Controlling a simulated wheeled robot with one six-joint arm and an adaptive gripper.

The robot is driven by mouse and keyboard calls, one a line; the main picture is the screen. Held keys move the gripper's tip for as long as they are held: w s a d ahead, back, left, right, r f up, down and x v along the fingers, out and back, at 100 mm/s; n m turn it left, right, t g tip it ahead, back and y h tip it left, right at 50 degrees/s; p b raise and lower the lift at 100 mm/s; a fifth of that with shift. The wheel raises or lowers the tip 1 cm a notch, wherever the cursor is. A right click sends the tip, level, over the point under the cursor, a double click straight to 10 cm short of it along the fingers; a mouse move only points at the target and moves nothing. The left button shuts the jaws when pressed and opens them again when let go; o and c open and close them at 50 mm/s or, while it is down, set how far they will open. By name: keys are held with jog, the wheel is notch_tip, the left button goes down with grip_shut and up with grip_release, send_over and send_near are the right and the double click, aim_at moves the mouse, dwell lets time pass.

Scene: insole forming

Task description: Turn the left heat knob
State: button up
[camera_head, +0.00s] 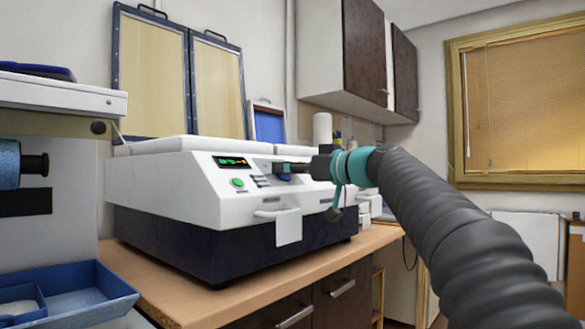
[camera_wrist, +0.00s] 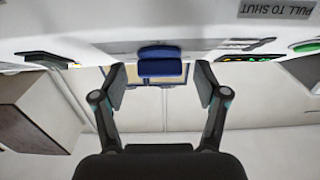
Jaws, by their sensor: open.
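The white forming machine (camera_head: 180,190) stands on the wooden counter. A blue knob (camera_wrist: 160,66) on its front panel shows in the wrist view, which is upside down. I take it to be the left heat knob; in the head view it is small and partly covered by my gripper (camera_head: 289,168). In the wrist view my gripper (camera_wrist: 161,78) is open, with one finger on each side of the knob. Gaps show between the fingers and the knob. Whether the fingertips reach past its face is hard to tell.
A lit display (camera_head: 232,162) and a green button (camera_head: 238,182) sit left of the knob. A white handle (camera_head: 277,211) juts out below it. A blue tray (camera_head: 70,293) lies at the lower left. Wall cabinets (camera_head: 345,50) hang behind.

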jog(key=c, duration=1.2)
jog(key=shift+o, duration=0.2)
